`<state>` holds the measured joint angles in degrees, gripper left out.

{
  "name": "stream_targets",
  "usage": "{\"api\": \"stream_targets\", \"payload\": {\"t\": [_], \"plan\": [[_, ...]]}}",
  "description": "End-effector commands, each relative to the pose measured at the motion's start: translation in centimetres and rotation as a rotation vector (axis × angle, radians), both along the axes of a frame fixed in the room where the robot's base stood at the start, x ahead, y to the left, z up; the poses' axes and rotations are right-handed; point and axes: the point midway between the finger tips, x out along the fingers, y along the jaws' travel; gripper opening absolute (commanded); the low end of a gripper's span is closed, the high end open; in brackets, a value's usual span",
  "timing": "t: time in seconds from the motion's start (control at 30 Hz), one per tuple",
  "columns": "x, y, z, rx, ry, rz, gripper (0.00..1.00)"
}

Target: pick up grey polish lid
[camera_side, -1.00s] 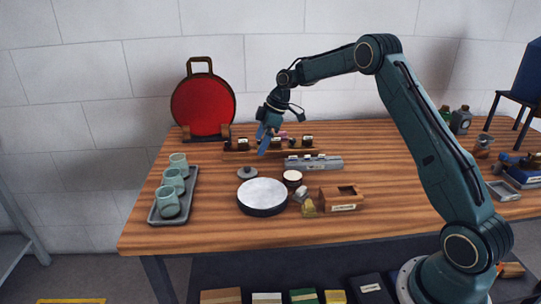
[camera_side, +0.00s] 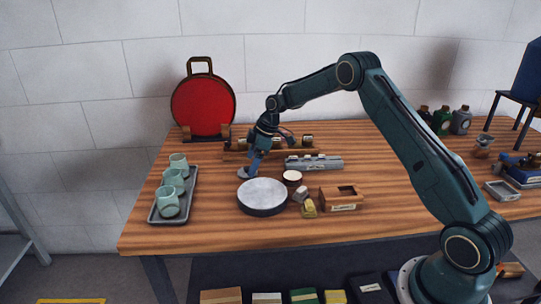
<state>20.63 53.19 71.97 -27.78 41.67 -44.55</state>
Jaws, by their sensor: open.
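The grey polish lid (camera_side: 243,173) lies on the wooden table, just behind the round pale-topped tin. It is a small round grey lid, now partly hidden by my gripper. My gripper (camera_side: 250,170) points down with its blue fingers at the lid, low over the table. It is open. I cannot tell whether the fingers touch the lid or stand around it.
A wide dark tin (camera_side: 262,197) with a pale top stands just in front. A small open jar (camera_side: 292,178) and a wooden box (camera_side: 341,198) are to the right. A tray (camera_side: 155,213) with green cups is at left. A rack (camera_side: 236,154) stands behind.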

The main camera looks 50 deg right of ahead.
Motion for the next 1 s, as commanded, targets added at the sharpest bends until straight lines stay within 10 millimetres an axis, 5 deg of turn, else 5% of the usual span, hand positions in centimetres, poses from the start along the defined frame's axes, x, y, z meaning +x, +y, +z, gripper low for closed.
{"api": "stream_targets", "payload": {"t": [0.27,0.77,1.0], "plan": [[0.7,0.7,-2.4,0.0,0.0,0.001,0.87],[0.7,0.7,-2.4,0.0,0.0,0.001,0.87],[0.7,0.7,-2.4,0.0,0.0,0.001,0.46]]}}
